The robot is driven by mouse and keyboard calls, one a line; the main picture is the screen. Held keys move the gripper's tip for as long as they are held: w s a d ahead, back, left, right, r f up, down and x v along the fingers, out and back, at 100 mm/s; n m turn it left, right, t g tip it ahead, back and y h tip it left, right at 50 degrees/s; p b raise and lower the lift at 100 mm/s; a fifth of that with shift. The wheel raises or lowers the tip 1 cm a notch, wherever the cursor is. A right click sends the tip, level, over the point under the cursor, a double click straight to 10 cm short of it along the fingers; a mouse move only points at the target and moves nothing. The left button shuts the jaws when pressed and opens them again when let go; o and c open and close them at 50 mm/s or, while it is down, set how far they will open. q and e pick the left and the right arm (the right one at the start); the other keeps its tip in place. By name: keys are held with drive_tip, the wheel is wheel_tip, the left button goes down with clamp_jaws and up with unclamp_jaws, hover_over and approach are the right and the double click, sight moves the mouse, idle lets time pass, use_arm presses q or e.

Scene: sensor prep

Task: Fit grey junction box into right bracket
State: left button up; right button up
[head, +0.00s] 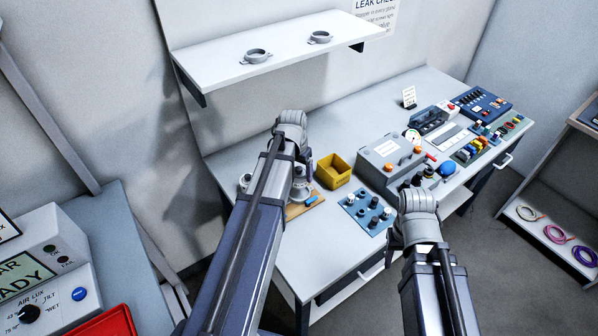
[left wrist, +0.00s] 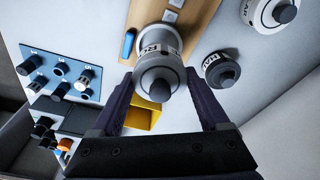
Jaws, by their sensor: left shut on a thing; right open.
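My left gripper (left wrist: 160,88) is shut on a grey round junction box (left wrist: 156,42) with a dark end; its band label is only partly readable, starting "RU". In the left wrist view it stands over the edge of a wooden board. In the head view my left arm mostly hides this gripper (head: 302,180) and the held box. Two grey ring brackets sit on the white wall shelf: the right bracket (head: 320,38) and a left one (head: 257,56), both empty. The held box is well below the shelf. My right gripper (head: 416,190) is open, mostly hidden behind its wrist, near the bench's front edge.
Two more grey round pieces (left wrist: 222,70) (left wrist: 272,12) stand beside the wooden board (left wrist: 188,28). A yellow bin (head: 333,171), a blue connector panel (head: 366,211) and a grey test box (head: 388,152) occupy the bench. The white shelf (head: 215,68) overhangs the bench's back.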

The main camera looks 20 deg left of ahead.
use_arm(q)
drive_tip(key=shift+f+b, duration=1.55)
drive_tip(key=shift+f, duration=0.3)
drive_tip(key=shift+f+b, duration=1)
drive_tip(key=shift+b, duration=0.05)
idle(1.4)
drive_tip(key=o, duration=1)
drive_tip(key=shift+r, duration=0.1)
drive_tip(key=shift+r+p, duration=3.5)
drive_tip(key=shift+p, duration=0.1)
